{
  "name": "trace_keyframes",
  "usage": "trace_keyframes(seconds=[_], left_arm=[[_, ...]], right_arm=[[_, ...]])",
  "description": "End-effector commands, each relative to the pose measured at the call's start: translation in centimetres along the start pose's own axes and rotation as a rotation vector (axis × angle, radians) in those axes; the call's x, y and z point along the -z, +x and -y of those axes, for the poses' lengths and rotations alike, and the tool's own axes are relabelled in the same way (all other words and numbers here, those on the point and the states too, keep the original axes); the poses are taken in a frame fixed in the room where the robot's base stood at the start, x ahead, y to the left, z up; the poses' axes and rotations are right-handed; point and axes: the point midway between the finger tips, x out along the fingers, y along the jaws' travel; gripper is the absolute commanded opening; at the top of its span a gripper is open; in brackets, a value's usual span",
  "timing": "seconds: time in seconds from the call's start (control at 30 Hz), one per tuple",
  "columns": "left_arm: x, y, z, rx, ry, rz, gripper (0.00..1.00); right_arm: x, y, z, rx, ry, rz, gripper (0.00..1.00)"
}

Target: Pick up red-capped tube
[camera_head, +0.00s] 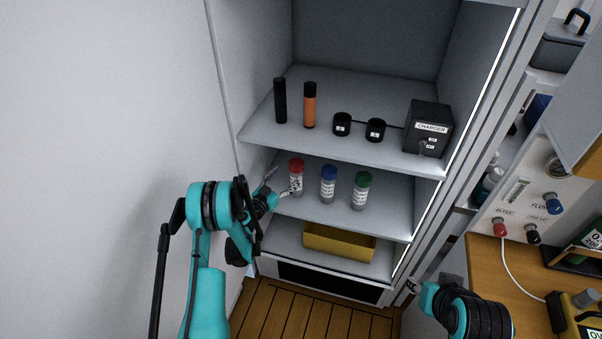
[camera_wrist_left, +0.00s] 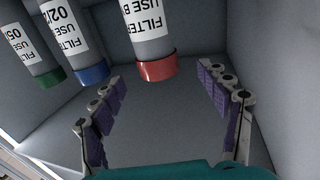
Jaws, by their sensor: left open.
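The red-capped tube (camera_head: 296,175) stands upright on the middle shelf (camera_head: 335,215), leftmost of three labelled grey tubes. My left gripper (camera_head: 281,184) is at this tube's left side in the head view and partly overlaps its lower body. In the left wrist view the red-capped tube (camera_wrist_left: 150,45) appears upside down, its red cap above the gap between the open fingers of the left gripper (camera_wrist_left: 163,112). The fingers have purple pads and nothing is between them that I can see. My right gripper (camera_head: 413,286) is low at the right, away from the tubes; its finger state is too small to tell.
A blue-capped tube (camera_head: 328,184) and a green-capped tube (camera_head: 361,191) stand to the right on the same shelf. The upper shelf (camera_head: 290,140) overhangs them and carries cylinders and a charger box (camera_head: 428,128). A yellow bin (camera_head: 338,241) sits below. The cabinet's left wall is close to my left gripper.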

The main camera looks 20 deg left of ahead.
Motion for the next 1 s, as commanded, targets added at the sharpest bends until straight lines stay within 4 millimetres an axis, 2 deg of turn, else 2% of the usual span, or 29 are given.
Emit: trace_keyframes(seconds=[0.5, 0.77, 0.87, 1.0], left_arm=[[-0.1, 6.8, -0.4, -0.002, -0.001, 0.001, 0.76], [0.1, 7.2, -0.3, -0.001, -0.001, 0.001, 0.76], [0.1, 7.2, -0.3, -0.001, -0.001, 0.001, 0.55], [0.1, 7.2, -0.3, -0.001, -0.001, 0.001, 0.18]], right_arm=[[-1.7, 2.4, 0.0, 0.000, 0.000, 0.000, 0.40], [-1.6, 2.3, 0.0, 0.000, 0.000, 0.000, 0.40], [-1.6, 2.3, 0.0, 0.000, 0.000, 0.000, 0.40], [-1.6, 2.3, 0.0, 0.000, 0.000, 0.000, 0.40]])
